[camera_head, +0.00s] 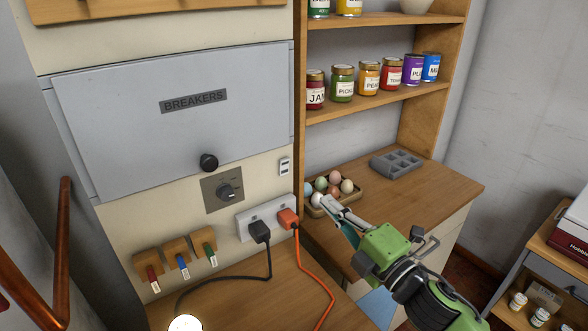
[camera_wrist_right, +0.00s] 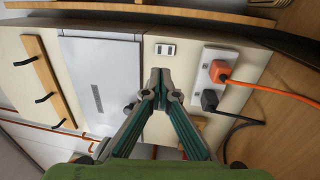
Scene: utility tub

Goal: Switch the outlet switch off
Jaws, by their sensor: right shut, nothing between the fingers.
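A small white switch plate (camera_head: 284,166) is on the cream wall panel, right of the breaker box and above the outlet. It also shows in the right wrist view (camera_wrist_right: 165,49), just beyond my fingertips. The white outlet (camera_head: 258,221) holds a black plug (camera_head: 260,232) and an orange plug (camera_head: 288,218). In the right wrist view the outlet (camera_wrist_right: 205,76) is to the right of my fingers. My right gripper (camera_head: 328,203) is shut and empty, apart from the switch, and overlaps the egg tray in the head view. My left gripper is out of view.
An egg tray (camera_head: 345,205) and a grey mold (camera_head: 396,163) are on the right counter. Black and orange cords (camera_head: 318,280) cross the lower counter. Jars (camera_head: 343,84) stand on the shelf.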

